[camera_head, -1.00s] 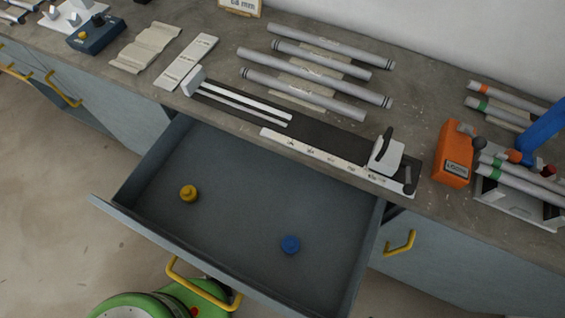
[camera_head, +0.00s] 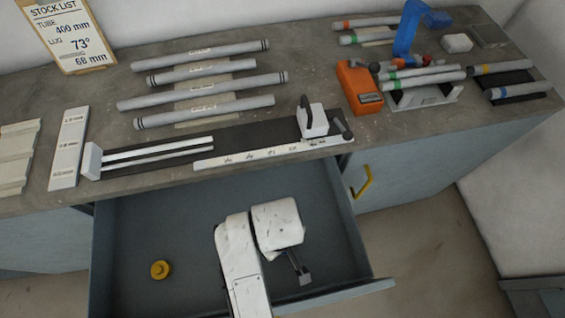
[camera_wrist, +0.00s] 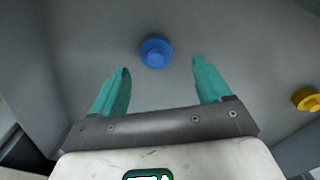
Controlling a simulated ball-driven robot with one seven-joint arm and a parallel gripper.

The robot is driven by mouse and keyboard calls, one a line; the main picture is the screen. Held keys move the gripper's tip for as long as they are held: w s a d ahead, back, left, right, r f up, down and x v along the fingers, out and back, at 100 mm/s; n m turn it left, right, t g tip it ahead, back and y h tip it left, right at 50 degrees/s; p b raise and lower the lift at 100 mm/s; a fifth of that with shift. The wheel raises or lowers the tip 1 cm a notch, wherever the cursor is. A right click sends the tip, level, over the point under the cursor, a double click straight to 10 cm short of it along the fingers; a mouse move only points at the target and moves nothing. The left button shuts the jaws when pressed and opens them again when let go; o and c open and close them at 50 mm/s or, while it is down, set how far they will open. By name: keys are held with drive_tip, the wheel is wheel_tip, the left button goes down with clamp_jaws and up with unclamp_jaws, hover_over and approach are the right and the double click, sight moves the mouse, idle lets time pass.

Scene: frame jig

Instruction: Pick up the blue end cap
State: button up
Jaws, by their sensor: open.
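The blue end cap (camera_wrist: 156,53) lies on the drawer floor in the wrist view, ahead of and between the two teal fingers. My gripper (camera_wrist: 161,72) is open, with nothing between its fingers. In the head view, my gripper (camera_head: 302,276) hangs over the open drawer's right part, and the blue cap is hidden there. A yellow end cap (camera_head: 161,269) stands on the drawer floor at the left; it also shows at the right edge of the wrist view (camera_wrist: 307,99).
The open grey drawer (camera_head: 360,262) has walls around my gripper. Above it, the bench (camera_head: 300,175) holds a black jig with a white scale (camera_head: 262,155), several grey tubes (camera_head: 205,104) and an orange device (camera_head: 359,88). The drawer floor is otherwise clear.

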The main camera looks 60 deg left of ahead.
drive_tip(key=shift+w+f, duration=0.15)
drive_tip(key=shift+f, duration=1.2)
drive_tip(key=shift+w+f, duration=0.15)
drive_tip(key=shift+f, duration=1.2)
drive_tip(key=c, duration=1.1)
